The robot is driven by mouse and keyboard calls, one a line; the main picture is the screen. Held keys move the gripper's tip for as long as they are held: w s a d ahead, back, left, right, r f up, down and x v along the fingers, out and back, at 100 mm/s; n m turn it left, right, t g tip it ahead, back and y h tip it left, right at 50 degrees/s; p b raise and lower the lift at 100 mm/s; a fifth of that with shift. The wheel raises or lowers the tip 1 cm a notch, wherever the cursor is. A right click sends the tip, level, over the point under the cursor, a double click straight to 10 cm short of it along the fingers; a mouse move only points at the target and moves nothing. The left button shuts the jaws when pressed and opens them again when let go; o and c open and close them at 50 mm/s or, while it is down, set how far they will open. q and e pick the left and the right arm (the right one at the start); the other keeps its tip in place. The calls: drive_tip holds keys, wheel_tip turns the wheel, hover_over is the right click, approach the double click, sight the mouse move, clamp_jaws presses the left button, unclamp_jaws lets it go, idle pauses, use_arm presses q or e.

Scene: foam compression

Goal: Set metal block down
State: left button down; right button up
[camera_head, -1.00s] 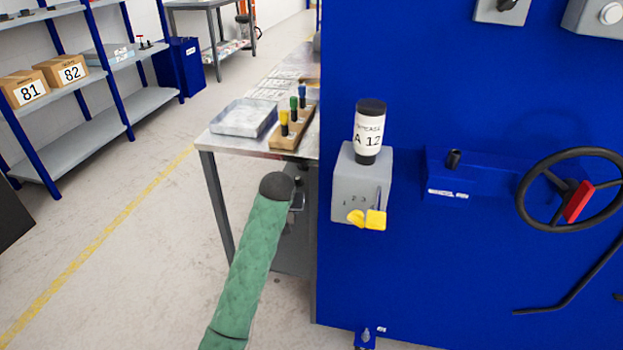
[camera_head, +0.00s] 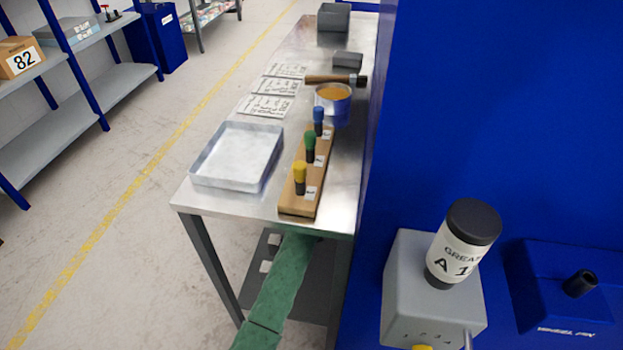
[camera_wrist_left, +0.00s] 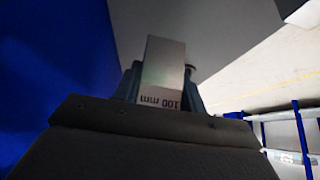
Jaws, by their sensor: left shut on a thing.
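In the left wrist view my left gripper (camera_wrist_left: 162,84) is shut on a pale metal block (camera_wrist_left: 165,58) marked "100 mm". In the head view my green left arm (camera_head: 280,290) reaches up to the near end of the metal table (camera_head: 235,204) and passes below its top. The gripper and held block are hidden there. Two grey blocks stand at the back of the table, a larger one (camera_head: 333,22) and a smaller one (camera_head: 347,60). My right gripper is not in view.
The table holds a metal tray (camera_head: 199,175), a wooden rack (camera_head: 301,206) with coloured tools, a tin (camera_head: 333,106), a hammer (camera_head: 330,79) and papers (camera_head: 270,86). A blue machine (camera_head: 480,100) with a grease bottle (camera_head: 463,240) stands at right. Shelves (camera_head: 100,90) are at left.

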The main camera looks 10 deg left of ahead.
use_arm(q)
drive_tip(key=a+f, duration=0.2)
drive_tip(key=a, duration=0.1)
drive_tip(key=w+a+f, duration=0.1)
drive_tip(key=a+f, duration=0.1)
drive_tip(key=a, duration=0.2)
drive_tip(key=w+a+f, duration=0.1)
drive_tip(key=a+f, duration=0.2)
drive_tip(key=a, duration=0.1)
drive_tip(key=shift+a+b, duration=0.25)
drive_tip(key=shift+b, duration=0.15)
drive_tip(key=shift+f+b, duration=0.3)
drive_tip(key=shift+f, duration=1.7)
drive_tip(key=c, duration=1.1)
unclamp_jaws()
drive_tip(key=shift+f, duration=0.15)
drive_tip(key=shift+o, duration=1.4)
drive_tip(key=p+v, duration=0.1)
drive_tip(key=v, duration=1.1)
drive_tip(key=shift+p, duration=0.3)
